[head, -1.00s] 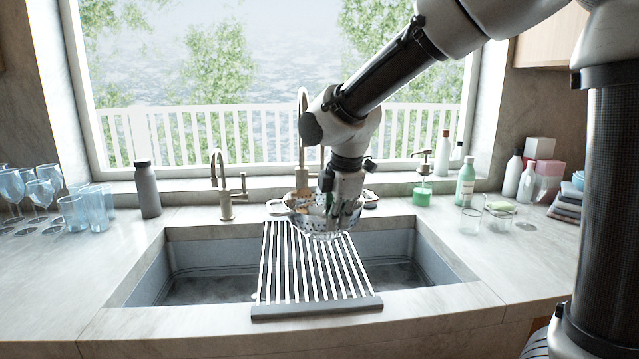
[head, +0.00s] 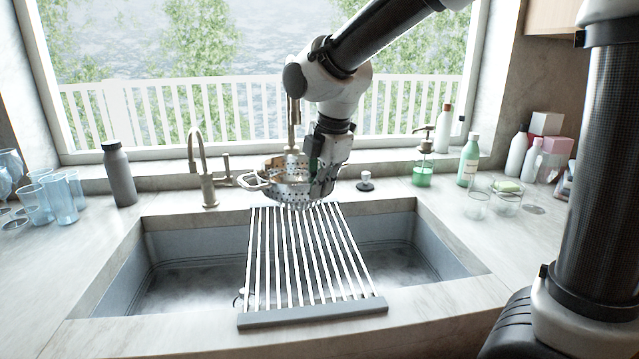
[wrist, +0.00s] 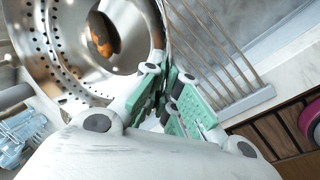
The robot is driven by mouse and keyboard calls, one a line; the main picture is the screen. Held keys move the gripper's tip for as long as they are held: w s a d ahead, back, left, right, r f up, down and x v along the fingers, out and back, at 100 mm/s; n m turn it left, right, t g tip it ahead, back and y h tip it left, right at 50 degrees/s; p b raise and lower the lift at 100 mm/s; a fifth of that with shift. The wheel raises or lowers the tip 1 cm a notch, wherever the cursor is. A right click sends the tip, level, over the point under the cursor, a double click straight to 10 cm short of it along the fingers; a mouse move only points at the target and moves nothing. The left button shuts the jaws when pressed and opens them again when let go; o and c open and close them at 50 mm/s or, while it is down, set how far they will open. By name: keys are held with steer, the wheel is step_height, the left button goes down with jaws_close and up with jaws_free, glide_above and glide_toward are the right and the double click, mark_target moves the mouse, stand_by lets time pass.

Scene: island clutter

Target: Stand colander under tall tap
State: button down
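The perforated metal colander (head: 290,187) hangs upright over the back end of the sink rack, in front of the tall tap (head: 293,112). Its left loop handle (head: 250,182) shows. The tall tap's base is hidden behind the colander, and its spout is partly covered by my arm. My gripper (head: 322,175) is at the colander's right side. In the wrist view my green-padded fingers (wrist: 168,105) close on the rim side of the colander (wrist: 60,45); the exact contact is partly hidden. An orange-brown item (wrist: 103,32) shows inside the bowl.
A slatted rack (head: 310,309) spans the sink (head: 180,240). A shorter tap (head: 205,165) stands left. A dark bottle (head: 119,175) and blue glasses (head: 58,200) are further left. A soap dispenser (head: 423,172), bottles and glass jars stand right. A small dark-topped item (head: 365,182) is right of my gripper.

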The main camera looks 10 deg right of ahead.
steer(key=shift+f, duration=4.25)
steer(key=c, duration=1.6)
jaws_free()
steer(key=shift+o, duration=0.2)
steer(key=v, duration=1.2)
